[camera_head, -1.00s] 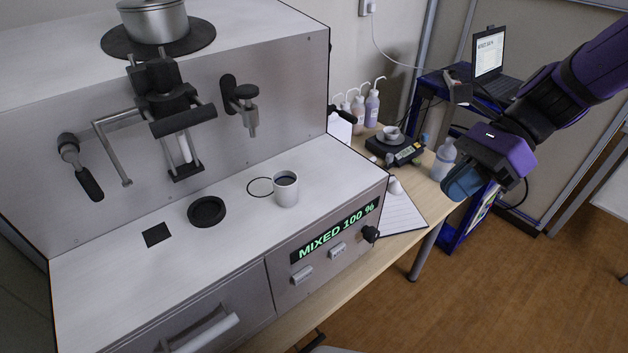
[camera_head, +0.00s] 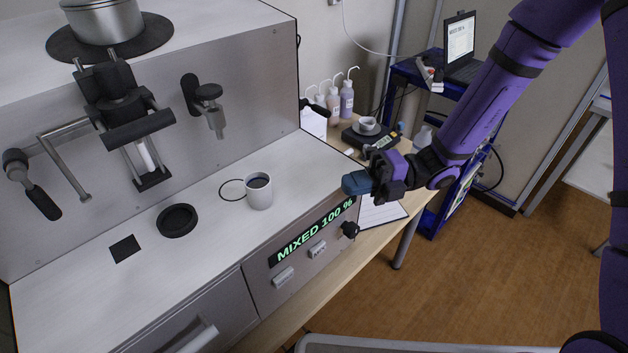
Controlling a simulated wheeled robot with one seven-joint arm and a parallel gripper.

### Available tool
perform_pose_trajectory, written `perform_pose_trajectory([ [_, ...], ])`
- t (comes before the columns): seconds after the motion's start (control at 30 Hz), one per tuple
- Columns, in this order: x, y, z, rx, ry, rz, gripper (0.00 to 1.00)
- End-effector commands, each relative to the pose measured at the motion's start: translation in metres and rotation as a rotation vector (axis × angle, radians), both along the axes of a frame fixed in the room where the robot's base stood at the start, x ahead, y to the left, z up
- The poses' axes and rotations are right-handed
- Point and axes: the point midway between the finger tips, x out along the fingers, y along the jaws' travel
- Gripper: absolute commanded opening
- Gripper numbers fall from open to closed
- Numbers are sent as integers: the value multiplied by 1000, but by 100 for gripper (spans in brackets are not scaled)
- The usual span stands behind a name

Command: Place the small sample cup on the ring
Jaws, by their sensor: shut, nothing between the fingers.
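A small white cup (camera_head: 259,191) with dark contents stands upright on the machine's pale top. A thin black ring outline (camera_head: 233,190) is drawn on that top just left of the cup. The cup appears to overlap or cover the ring's right edge. My gripper (camera_head: 347,184) is shut and empty, to the right of the cup and apart from it, near the machine's right edge. Another small white cup (camera_head: 367,124) sits on a black scale on the table behind.
The soil analyser (camera_head: 90,280) fills the left, with a "MIXED 100 %" display (camera_head: 315,232) and a knob (camera_head: 350,229) in front. A round black holder (camera_head: 177,220) and black square (camera_head: 124,249) lie left of the ring. Several bottles (camera_head: 346,99) stand behind on the table.

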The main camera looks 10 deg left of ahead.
Motion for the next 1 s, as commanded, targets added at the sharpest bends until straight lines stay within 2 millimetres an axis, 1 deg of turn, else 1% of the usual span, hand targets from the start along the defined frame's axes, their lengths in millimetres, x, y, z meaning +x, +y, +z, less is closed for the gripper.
perform_pose_trajectory([
  [0.17,-10,23,0,1,-2,5,0],
  [0.5,-34,82,0,0,-5,6,0],
  [0.57,-37,92,0,1,-4,6,0],
  [0.6,-32,97,0,2,-7,4,0],
  [0.8,-22,118,0,0,-6,3,0],
  [1.0,-19,124,0,-1,-5,2,0],
])
